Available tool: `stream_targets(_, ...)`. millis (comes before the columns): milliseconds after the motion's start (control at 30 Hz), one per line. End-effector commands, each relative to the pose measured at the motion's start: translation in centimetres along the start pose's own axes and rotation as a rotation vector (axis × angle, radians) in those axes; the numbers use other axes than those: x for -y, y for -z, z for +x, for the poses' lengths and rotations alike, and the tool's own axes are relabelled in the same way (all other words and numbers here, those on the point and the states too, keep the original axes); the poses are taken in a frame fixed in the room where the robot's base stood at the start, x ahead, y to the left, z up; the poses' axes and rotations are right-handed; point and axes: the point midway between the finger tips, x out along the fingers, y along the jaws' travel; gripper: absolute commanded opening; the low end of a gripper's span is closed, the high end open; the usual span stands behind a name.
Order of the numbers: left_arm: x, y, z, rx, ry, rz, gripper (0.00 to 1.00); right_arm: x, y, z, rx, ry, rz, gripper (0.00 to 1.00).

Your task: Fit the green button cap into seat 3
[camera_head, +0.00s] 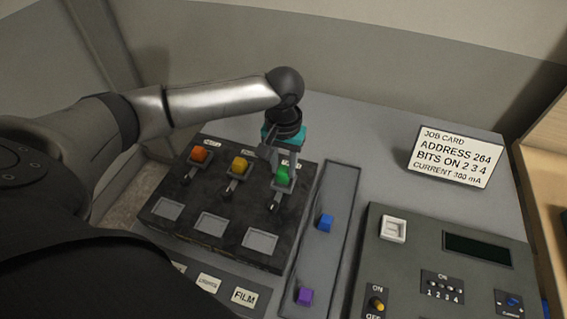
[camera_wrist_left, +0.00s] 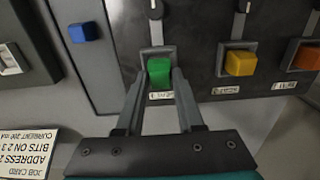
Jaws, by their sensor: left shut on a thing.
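The green button cap (camera_head: 282,177) is at the third seat from the left in the back row of the dark button panel (camera_head: 168,188). My left gripper (camera_head: 277,165) reaches down over it from behind. In the left wrist view the green cap (camera_wrist_left: 160,73) lies between the two fingertips of the gripper (camera_wrist_left: 160,85), which is shut on it. The cap is within the outline of the grey seat frame (camera_wrist_left: 158,52); whether it is fully down in it I cannot tell. My right gripper is not in view.
An orange cap (camera_head: 199,154) and a yellow cap (camera_head: 240,165) sit in the neighbouring seats. A grey tray (camera_head: 338,190) to the right holds a blue cap (camera_head: 326,223) and a purple cap (camera_head: 304,296). A job card (camera_head: 455,157) and a control console (camera_head: 405,258) stand further right.

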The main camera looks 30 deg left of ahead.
Motion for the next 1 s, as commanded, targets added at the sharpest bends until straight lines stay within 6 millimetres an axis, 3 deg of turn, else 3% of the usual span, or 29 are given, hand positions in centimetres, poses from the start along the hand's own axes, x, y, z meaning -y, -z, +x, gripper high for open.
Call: stream_targets(1000, 0.0, 0.0, 1.2, 0.000, 0.000, 0.001, 0.00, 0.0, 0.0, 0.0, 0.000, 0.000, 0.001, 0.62)
